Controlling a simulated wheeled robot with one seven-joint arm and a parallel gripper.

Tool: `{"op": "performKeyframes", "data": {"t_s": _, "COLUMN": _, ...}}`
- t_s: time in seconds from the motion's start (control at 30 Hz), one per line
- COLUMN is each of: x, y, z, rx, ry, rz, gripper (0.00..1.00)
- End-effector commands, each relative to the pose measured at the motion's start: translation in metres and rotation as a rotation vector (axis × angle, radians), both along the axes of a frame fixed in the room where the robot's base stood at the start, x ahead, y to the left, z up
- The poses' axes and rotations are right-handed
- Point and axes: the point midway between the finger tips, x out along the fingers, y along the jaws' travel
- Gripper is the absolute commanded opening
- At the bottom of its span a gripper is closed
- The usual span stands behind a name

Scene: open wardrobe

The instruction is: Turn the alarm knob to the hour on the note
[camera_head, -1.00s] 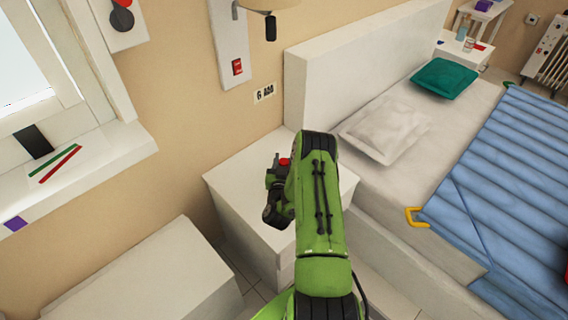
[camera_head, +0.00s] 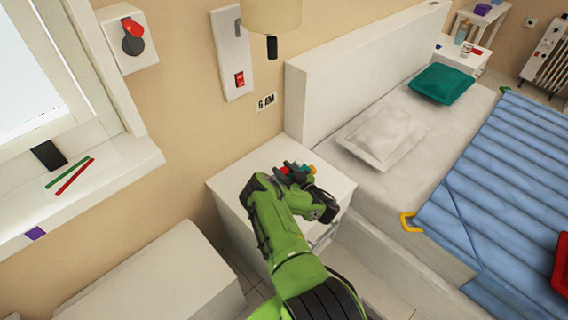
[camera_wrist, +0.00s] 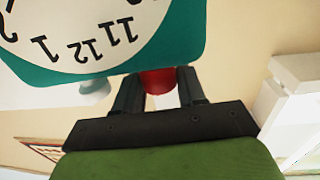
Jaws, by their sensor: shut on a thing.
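The alarm clock (camera_wrist: 185,35) has a teal frame and a white face (camera_wrist: 85,30). In the wrist view it appears upside down, with 11, 12 and 1 legible; no hand can be made out. A red knob (camera_wrist: 158,80) projects from its edge near the 12. My gripper (camera_wrist: 157,88) has one finger on each side of this knob and is shut on it. In the head view my gripper (camera_head: 298,172) is over the nightstand (camera_head: 235,180), and my arm hides most of the clock.
A pale round part (camera_wrist: 95,88) sits beside the red knob on the clock's edge. The bed (camera_head: 340,90) stands right of the nightstand. A lamp (camera_head: 270,15) and a red wall switch (camera_head: 239,79) are above. A low white cabinet (camera_head: 150,265) is at lower left.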

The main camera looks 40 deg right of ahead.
Motion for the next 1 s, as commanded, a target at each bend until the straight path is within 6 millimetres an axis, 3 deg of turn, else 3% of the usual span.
{"op": "performKeyframes", "data": {"t_s": 0.3, "x": -0.0002, "y": -0.0007, "z": 0.0000, "rx": 0.001, "ry": -0.001, "rz": 0.105, "gripper": 0.09}}
{"op": "performKeyframes", "data": {"t_s": 0.97, "x": -0.0005, "y": -0.0013, "z": -0.0012, "rx": 0.000, "ry": 0.000, "rz": 0.125, "gripper": 0.09}}
{"op": "performKeyframes", "data": {"t_s": 1.0, "x": -0.0005, "y": -0.0013, "z": -0.0012, "rx": 0.000, "ry": 0.000, "rz": 0.125, "gripper": 0.44}}
